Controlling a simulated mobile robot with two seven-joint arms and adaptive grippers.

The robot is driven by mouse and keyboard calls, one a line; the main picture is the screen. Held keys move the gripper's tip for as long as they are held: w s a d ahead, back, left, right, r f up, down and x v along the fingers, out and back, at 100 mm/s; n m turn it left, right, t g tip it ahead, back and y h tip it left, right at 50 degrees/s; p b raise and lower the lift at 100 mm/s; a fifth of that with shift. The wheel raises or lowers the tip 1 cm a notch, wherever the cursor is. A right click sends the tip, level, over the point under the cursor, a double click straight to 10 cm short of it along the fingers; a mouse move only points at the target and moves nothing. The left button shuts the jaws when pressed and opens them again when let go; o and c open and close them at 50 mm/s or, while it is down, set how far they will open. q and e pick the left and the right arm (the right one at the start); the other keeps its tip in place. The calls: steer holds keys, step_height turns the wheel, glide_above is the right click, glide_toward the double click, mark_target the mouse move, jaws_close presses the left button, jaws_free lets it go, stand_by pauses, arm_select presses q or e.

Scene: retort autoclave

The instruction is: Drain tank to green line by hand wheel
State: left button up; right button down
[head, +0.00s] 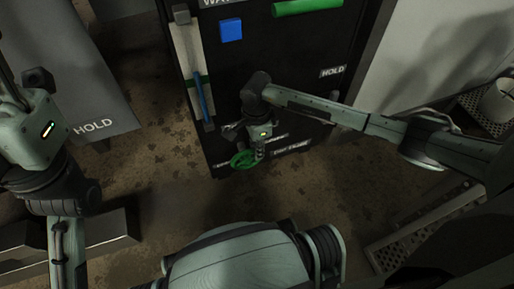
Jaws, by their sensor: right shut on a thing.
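A green hand wheel (241,160) sits low on the front of the black panel (228,80). My right gripper (257,152) is shut on the wheel at its right side and hides part of it. A sight gauge (187,45) stands at the panel's left, with a blue column (203,98) in its lower part and a green line (191,82) across it.
The panel also bears a blue square (231,29), a green bar (306,6) and a HOLD label (333,71). A grey HOLD board (95,100) is at left. Metal grating (425,225) lies at right. The stained floor (165,165) left of the panel is clear.

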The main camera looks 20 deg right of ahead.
steer(key=shift+a+r, duration=0.1)
steer(key=shift+r, duration=0.1)
steer(key=shift+h, duration=0.3)
steer(key=c, duration=1.5)
jaws_free()
steer(key=shift+c, duration=0.2)
steer(key=shift+f, duration=0.1)
step_height(320, 180, up, 12)
steer(key=shift+a, duration=0.3)
steer(key=shift+w, duration=0.1)
